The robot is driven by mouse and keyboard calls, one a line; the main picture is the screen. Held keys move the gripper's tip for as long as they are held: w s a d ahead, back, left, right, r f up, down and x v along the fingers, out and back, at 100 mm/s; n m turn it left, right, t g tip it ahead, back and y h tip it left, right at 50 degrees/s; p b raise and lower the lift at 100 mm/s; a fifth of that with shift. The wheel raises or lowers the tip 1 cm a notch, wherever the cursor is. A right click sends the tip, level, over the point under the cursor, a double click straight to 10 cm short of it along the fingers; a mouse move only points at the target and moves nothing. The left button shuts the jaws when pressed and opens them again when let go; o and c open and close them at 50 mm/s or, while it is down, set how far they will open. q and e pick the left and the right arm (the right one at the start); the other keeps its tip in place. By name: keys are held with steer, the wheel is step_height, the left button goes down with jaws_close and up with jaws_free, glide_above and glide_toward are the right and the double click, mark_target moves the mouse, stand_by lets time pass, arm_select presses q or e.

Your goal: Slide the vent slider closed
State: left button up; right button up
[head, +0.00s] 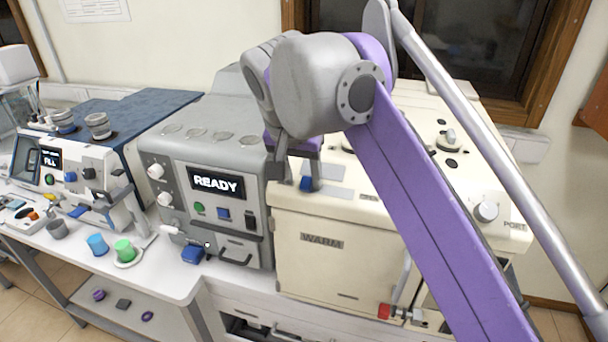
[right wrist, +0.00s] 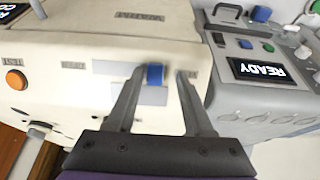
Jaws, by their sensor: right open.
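The vent slider looks to be the small blue knob (head: 306,184) on the front top edge of the cream machine (head: 330,264). It sits near the left end of a pale grey plate, away from the label on the right that seems to read OPEN. My right gripper (head: 297,177) is over it, pointing down, with its fingers apart. In the right wrist view the blue knob (right wrist: 155,76) lies between the tips of the open gripper (right wrist: 161,76), nearer the left finger. I cannot tell whether a finger touches it. My left gripper is not in view.
A grey machine with a READY display (head: 218,183) stands close on the left.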

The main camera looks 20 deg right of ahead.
steer(key=shift+d, duration=0.1)
steer(key=shift+s+r, duration=0.1)
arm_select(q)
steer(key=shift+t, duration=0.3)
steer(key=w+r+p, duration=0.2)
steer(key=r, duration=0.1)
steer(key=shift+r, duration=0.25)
arm_select(e)
steer(key=v, duration=1)
steer(key=shift+r, duration=0.3)
steer(key=shift+s, duration=0.1)
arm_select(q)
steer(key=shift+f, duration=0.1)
arm_select(e)
steer(key=shift+f, duration=0.1)
